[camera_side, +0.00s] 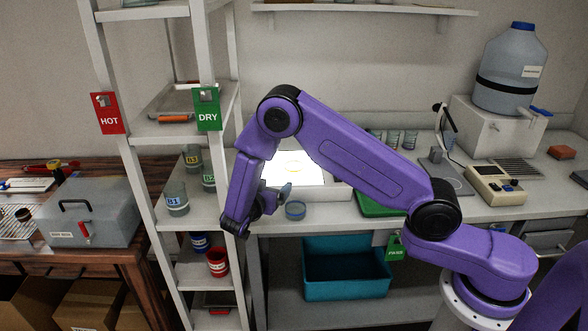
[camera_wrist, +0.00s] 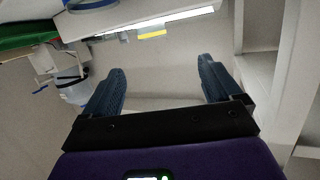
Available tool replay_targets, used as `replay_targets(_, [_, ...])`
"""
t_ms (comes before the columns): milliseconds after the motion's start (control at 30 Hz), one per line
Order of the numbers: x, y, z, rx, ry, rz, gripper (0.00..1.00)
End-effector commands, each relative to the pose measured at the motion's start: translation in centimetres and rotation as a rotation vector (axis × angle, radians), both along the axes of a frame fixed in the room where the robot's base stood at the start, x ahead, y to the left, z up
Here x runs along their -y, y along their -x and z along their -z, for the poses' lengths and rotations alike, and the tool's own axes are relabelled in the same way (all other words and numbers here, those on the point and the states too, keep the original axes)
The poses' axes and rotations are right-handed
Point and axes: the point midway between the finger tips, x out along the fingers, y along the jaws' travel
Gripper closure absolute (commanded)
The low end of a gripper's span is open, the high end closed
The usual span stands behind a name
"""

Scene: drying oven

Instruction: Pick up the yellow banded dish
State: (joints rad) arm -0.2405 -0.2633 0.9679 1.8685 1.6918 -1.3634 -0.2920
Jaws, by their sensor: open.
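A shallow dish with a faint yellowish rim (camera_side: 293,166) lies on the glowing white light panel (camera_side: 312,178) in the side view, washed out by the glare. In the wrist view a small yellow strip (camera_wrist: 152,33) shows beside the bright panel edge; I cannot tell for sure that it is the dish's band. My gripper (camera_side: 280,197) is in front of the panel, at its left, apart from the dish. In the wrist view its two dark fingers (camera_wrist: 160,85) are spread wide with nothing between them.
A blue-banded dish (camera_side: 295,210) stands on the bench close to my gripper's right. A green tray (camera_side: 378,205) lies farther right. The white shelf rack (camera_side: 151,200) with labelled beakers stands close on the left. A teal bin (camera_side: 346,270) sits below the bench.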

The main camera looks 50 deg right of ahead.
Motion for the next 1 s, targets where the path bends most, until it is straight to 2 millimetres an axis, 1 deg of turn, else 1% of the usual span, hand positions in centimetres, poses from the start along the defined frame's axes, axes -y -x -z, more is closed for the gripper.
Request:
replay_targets(67, [0.5, 0.6, 0.1, -0.004, 0.029, 0.041, 0.08])
replay_targets(167, [1.3, 0.6, 0.2, -0.005, 0.042, 0.060, 0.08])
replay_targets(267, [2.6, 0.1, 0.5, -0.005, 0.042, 0.061, 0.08])
replay_targets(700, [9.9, -2.9, 2.1, -0.004, 0.040, 0.058, 0.08])
replay_targets(833, [11.2, -3.6, 2.4, -0.004, 0.039, 0.056, 0.08])
replay_targets(1000, [12.0, -3.9, 2.5, -0.003, 0.038, 0.056, 0.08])
